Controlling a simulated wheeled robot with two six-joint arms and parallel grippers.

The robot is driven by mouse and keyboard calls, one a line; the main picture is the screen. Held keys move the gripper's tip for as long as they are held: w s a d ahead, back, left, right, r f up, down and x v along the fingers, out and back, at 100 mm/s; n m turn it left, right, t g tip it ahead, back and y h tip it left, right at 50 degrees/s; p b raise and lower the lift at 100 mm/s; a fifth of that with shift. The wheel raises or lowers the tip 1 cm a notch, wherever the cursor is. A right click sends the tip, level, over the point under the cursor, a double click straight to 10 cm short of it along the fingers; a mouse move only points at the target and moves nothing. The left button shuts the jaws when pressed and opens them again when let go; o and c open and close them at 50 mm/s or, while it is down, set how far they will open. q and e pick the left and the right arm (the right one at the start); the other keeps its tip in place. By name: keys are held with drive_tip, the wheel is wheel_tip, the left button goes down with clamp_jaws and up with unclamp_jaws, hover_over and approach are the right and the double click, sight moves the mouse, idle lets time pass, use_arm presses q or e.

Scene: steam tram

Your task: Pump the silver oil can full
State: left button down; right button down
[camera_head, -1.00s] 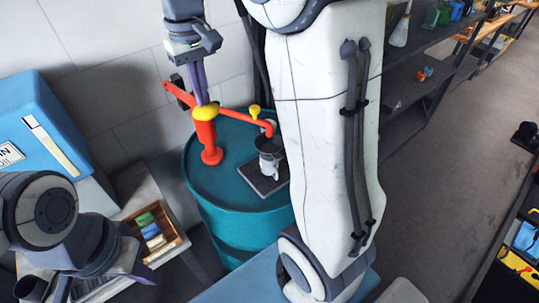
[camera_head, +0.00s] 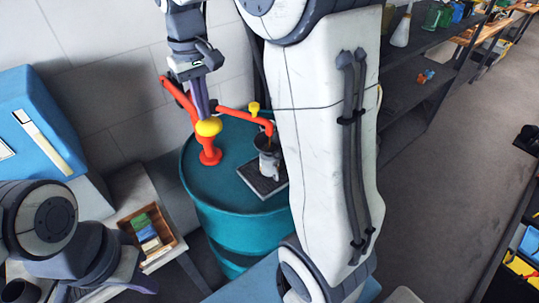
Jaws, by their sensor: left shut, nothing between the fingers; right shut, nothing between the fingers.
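The silver oil can (camera_head: 269,164) stands upright on a dark square tray (camera_head: 255,180) on top of a teal drum (camera_head: 215,190). A red pump (camera_head: 209,150) stands on the drum; its spout (camera_head: 243,118) ends over the can. How full the can is cannot be told.
My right arm hides the drum's right side. A wooden box (camera_head: 152,236) with coloured items sits on a small table left of the drum. A blue cabinet (camera_head: 35,140) stands at the left. Dark shelves (camera_head: 425,90) line the right, beside open floor (camera_head: 450,190).

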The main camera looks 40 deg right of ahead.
drive_tip(key=shift+f+b, duration=1.7)
drive_tip(key=shift+f, duration=1.15)
wheel_tip(320, 180, up, 14)
drive_tip(key=p, duration=1.3)
wheel_tip(320, 180, up, 6)
drive_tip(key=p, duration=0.5)
